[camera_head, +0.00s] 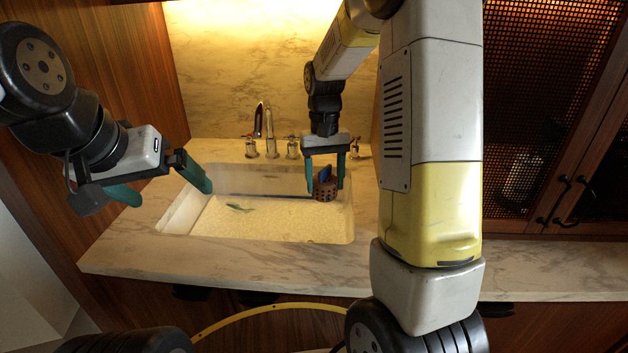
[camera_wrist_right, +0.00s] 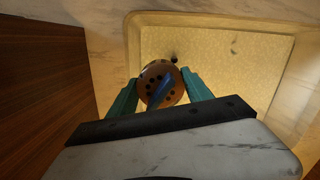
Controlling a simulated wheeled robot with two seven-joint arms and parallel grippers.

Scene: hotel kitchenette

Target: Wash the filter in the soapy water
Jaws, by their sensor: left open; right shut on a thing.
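The filter (camera_head: 325,189) is a small brown perforated cup with a blue piece on it. My right gripper (camera_head: 325,180) is shut on it, over the right back part of the sink. In the right wrist view the filter (camera_wrist_right: 162,84) sits between the green fingers (camera_wrist_right: 160,88), its round holed face and blue piece toward the camera. I cannot tell whether it touches the water. The soapy water (camera_head: 270,220) is a pale yellowish speckled surface in the sink (camera_head: 172,215). My left gripper (camera_head: 168,185) is open and empty above the sink's left side.
A small dark green thing (camera_head: 238,208) lies in the sink's left part. The faucet (camera_head: 268,130) and its handles stand behind the sink. Marble counter (camera_head: 230,258) surrounds it, clear at the front. Wooden cabinets (camera_head: 560,130) with dark handles stand at the right.

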